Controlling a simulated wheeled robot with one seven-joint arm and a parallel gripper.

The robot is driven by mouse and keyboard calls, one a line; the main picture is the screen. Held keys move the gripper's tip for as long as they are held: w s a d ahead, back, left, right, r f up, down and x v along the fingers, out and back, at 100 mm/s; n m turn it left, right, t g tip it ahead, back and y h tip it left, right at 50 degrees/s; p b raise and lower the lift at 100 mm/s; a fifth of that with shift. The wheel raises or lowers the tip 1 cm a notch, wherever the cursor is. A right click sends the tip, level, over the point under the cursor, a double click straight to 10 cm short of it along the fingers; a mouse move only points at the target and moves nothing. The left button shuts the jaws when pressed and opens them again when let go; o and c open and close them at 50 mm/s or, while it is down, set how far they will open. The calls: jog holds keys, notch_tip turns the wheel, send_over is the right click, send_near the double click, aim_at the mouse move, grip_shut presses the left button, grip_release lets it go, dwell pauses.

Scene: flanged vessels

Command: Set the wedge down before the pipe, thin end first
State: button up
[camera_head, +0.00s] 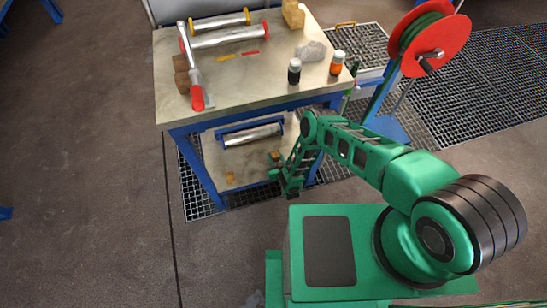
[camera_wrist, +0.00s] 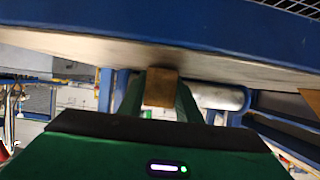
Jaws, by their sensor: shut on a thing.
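My gripper (camera_head: 277,162) is shut on a small tan wooden wedge (camera_wrist: 160,88), which shows between the two green fingers in the wrist view. In the head view the wedge (camera_head: 276,155) is at the right part of the lower shelf (camera_head: 212,155), near its front. A second tan wedge (camera_head: 230,178) rests at the shelf's front left.
The bench top (camera_head: 225,75) is above the shelf and carries pipes, a red-handled tool (camera_head: 196,90), two small bottles and a tan block (camera_head: 293,14). Blue legs (camera_head: 198,170) frame the shelf opening. A red reel (camera_head: 430,40) stands right. Floor at left is clear.

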jog(key=o, duration=1)
jog(key=shift+f, duration=0.1)
jog(key=shift+o, duration=0.2)
jog(key=shift+s, duration=0.1)
jog(key=v, duration=1.2)
jog(key=shift+f, duration=0.1)
